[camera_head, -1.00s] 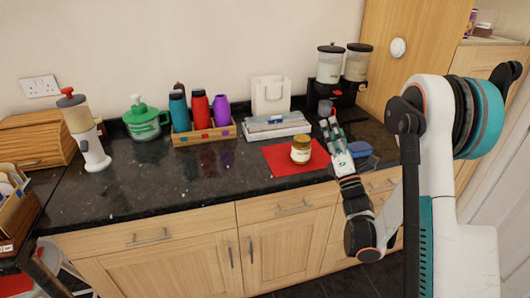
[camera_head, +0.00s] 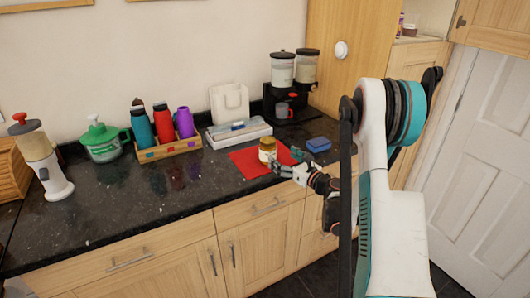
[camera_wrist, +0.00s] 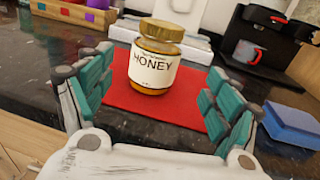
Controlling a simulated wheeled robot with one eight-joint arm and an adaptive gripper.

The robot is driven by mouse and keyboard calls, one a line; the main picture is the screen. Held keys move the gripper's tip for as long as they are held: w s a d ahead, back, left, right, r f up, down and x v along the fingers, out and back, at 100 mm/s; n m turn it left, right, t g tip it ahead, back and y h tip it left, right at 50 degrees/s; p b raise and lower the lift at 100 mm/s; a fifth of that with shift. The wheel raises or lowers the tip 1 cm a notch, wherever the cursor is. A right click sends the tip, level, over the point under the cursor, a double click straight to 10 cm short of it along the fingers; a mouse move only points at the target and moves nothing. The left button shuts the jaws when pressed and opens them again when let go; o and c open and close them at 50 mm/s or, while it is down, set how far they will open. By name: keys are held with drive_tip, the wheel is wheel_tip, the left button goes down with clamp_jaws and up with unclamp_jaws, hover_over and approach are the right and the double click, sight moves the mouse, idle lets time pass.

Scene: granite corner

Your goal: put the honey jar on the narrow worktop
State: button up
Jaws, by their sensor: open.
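The honey jar (camera_head: 267,150) stands upright on a red mat (camera_head: 243,163) on the dark granite worktop. In the wrist view the honey jar (camera_wrist: 154,58) has a gold lid and a white label reading HONEY. My gripper (camera_head: 283,162) is low over the worktop, just to the right of the jar in the head view. In the wrist view my gripper (camera_wrist: 152,92) is open, with its teal-padded fingers apart on either side of the line to the jar. The jar stands just ahead of the fingertips and is not held. I cannot tell which surface is the narrow worktop.
A blue sponge-like block (camera_head: 319,145) lies right of the mat. A white tray (camera_head: 238,134), a bottle crate (camera_head: 170,149) and a dispenser with a red-handled mug (camera_head: 285,108) stand behind. The granite front left of the mat (camera_head: 150,205) is clear.

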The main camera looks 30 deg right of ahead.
sight(273, 153)
drive_tip(key=w, duration=0.3)
drive_tip(key=shift+w+a+b, duration=0.3)
drive_tip(key=shift+w+a, duration=0.1)
drive_tip(key=w+b, duration=0.1)
drive_tip(key=w, duration=0.1)
drive_tip(key=w+a, duration=0.1)
drive_tip(key=w, duration=0.1)
drive_tip(key=shift+a+f+b, duration=0.1)
drive_tip(key=shift+a+b, duration=0.05)
drive_tip(key=shift+b, duration=0.25)
drive_tip(key=shift+w, duration=0.5)
drive_tip(key=c, duration=1.6)
drive_tip(key=shift+c, duration=0.8)
drive_tip(key=shift+r, duration=0.25)
